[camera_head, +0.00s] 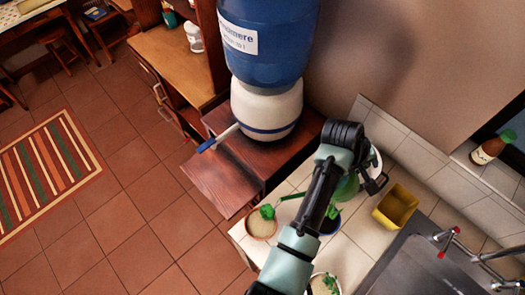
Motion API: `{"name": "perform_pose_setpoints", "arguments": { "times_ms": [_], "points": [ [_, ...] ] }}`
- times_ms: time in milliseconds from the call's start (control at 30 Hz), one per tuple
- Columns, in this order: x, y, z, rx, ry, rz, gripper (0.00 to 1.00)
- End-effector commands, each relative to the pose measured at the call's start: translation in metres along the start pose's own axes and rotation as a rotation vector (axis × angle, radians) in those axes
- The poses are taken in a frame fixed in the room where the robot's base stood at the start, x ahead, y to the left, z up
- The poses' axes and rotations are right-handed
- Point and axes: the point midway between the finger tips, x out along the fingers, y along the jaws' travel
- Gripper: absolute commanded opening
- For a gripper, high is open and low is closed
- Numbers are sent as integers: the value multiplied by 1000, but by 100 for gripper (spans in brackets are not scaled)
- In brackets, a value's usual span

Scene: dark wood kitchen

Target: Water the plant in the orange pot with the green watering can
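The green watering can (347,188) is at the counter's left part, mostly hidden behind my arm. A thin green spout (290,197) shows left of my arm, pointing toward the orange pot (260,228). The orange pot holds pale soil and a small green plant (267,211). It stands near the counter's left edge, and the spout's end appears just above and right of the plant. My gripper (375,184) is beside the can's right side, where the handle may be. I cannot tell whether its fingers are closed on it. No water is visible.
A blue pot (331,224) with a plant is partly behind my arm. A pale pot (323,284) stands at the front. A yellow container (396,208) and the sink (405,262) lie right. A blue and white water dispenser (266,105) stands behind left.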

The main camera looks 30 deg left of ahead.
Motion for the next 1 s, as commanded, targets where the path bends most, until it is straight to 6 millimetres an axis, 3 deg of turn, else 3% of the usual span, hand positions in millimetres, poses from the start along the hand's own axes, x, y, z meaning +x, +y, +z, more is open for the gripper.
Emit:
{"name": "perform_pose_setpoints", "arguments": {
  "times_ms": [1000],
  "points": [
    [-8, -3, -1, 0, 6, 49, 0]
  ]
}}
